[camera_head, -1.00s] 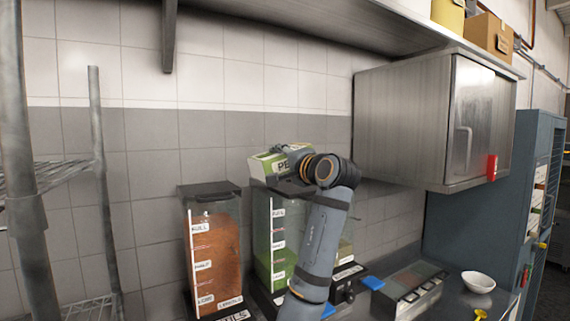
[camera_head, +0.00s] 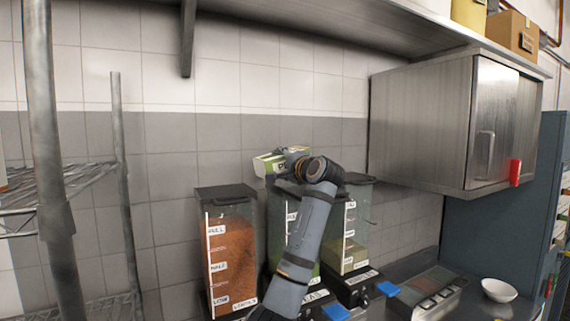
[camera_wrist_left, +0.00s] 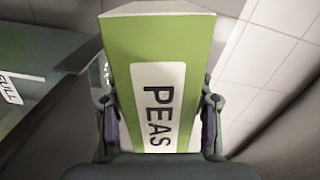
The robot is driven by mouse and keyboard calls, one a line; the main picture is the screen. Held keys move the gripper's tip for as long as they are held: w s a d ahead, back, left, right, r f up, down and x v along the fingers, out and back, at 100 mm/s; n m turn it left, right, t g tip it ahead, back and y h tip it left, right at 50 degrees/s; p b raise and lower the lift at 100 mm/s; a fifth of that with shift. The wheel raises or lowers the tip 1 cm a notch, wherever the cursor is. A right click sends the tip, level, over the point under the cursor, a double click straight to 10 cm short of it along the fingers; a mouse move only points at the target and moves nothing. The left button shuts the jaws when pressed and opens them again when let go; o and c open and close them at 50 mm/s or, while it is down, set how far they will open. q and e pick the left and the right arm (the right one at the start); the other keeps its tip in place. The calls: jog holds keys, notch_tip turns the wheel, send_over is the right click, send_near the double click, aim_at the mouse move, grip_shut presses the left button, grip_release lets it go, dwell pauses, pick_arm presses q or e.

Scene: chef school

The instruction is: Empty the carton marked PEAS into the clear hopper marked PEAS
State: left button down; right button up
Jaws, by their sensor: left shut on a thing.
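The green and white PEAS carton (camera_head: 268,164) is above the middle clear hopper (camera_head: 276,225) in the head view. It looks tilted, and its far end points left. In the left wrist view the carton (camera_wrist_left: 158,60) fills the middle, with its PEAS label facing the camera. My left gripper (camera_wrist_left: 158,125) is shut on the carton, one finger on each side. Some green contents show low behind the arm. My right gripper is not in view.
A lidded hopper of orange-brown contents (camera_head: 232,255) stands left of the middle one. Another lidded hopper (camera_head: 352,225) stands right. A steel wall cabinet (camera_head: 425,125) hangs at right above a white bowl (camera_head: 497,290). A wire rack (camera_head: 125,190) stands at left.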

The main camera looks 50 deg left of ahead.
pick_arm(q)
jog(key=shift+a+r, duration=0.1)
jog(key=shift+a, duration=0.35)
jog(key=shift+w+a+r+m, duration=0.15)
jog(key=shift+w+a+m, duration=0.3)
jog(key=shift+a+m, duration=0.4)
jog(key=shift+w+a+r+m, duration=0.1)
jog(key=shift+w+a+m, duration=0.35)
jog(key=shift+a+m, duration=0.4)
jog(key=shift+w+a+r+m, duration=0.15)
jog(key=shift+w+a+m, duration=0.3)
jog(key=shift+a+m, duration=0.35)
jog(key=shift+a, duration=0.2)
jog(key=shift+f+n, duration=0.15)
jog(key=shift+n, duration=0.15)
dwell(0.4)
